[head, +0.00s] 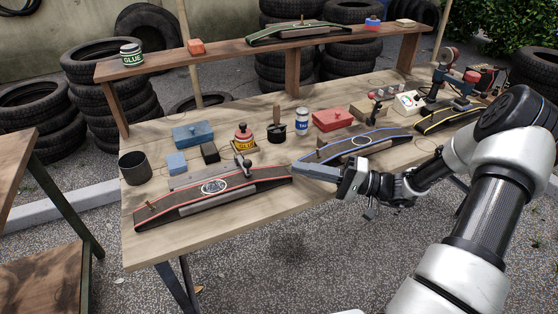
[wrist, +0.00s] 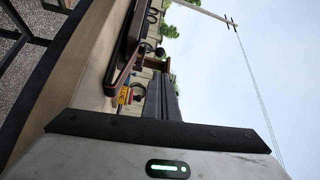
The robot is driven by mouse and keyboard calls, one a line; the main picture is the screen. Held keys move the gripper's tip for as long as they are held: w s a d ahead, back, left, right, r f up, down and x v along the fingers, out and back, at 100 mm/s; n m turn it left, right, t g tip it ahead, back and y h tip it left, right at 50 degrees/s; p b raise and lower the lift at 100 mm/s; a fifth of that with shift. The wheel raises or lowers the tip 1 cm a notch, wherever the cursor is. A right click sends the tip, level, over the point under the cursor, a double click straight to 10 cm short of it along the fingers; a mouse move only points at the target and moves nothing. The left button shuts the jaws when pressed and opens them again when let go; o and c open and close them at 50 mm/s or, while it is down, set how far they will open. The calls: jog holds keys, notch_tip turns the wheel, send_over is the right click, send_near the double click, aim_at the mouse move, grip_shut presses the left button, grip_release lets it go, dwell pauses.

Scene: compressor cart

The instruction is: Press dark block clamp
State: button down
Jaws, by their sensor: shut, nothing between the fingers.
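A small black block (head: 210,152) lies on the table behind a curved dark deck with red edges (head: 165,204). A grey metal clamp-like part (head: 243,166) stands at that deck's back edge; I cannot tell which is the dark block clamp. My gripper (head: 298,170) is shut and empty, pointing left just past the red-edged deck's right end, apart from both block and metal part. In the wrist view my gripper's dark fingers (wrist: 161,88) are together. The deck (wrist: 125,48) also shows there, left of the fingers.
A blue-edged deck (head: 365,143) lies close behind my gripper. A yellow-and-red container (head: 243,139), a black pot (head: 277,132) and a blue-white can (head: 302,121) stand behind the red-edged deck. A dark cup (head: 135,168) stands at the left. A raised shelf (head: 220,51) spans the back.

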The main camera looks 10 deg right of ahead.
jog(key=v, duration=0.5)
jog(key=shift+d, duration=0.3)
jog(key=shift+a+r, duration=0.1)
jog(key=s+a+r+n+g+h, duration=0.2)
jog(key=s+a+g+h, duration=0.25)
jog(key=a+g, duration=0.2)
jog(key=s+r+t+h, duration=0.5)
jog(key=s+r+h, duration=0.9)
jog(key=s, duration=0.2)
notch_tip(320, 180, up, 23)
jog(key=p, duration=2.3)
jog(key=shift+a+r+n, duration=0.2)
jog(key=shift+a+n, duration=0.05)
jog(key=shift+n, duration=0.05)
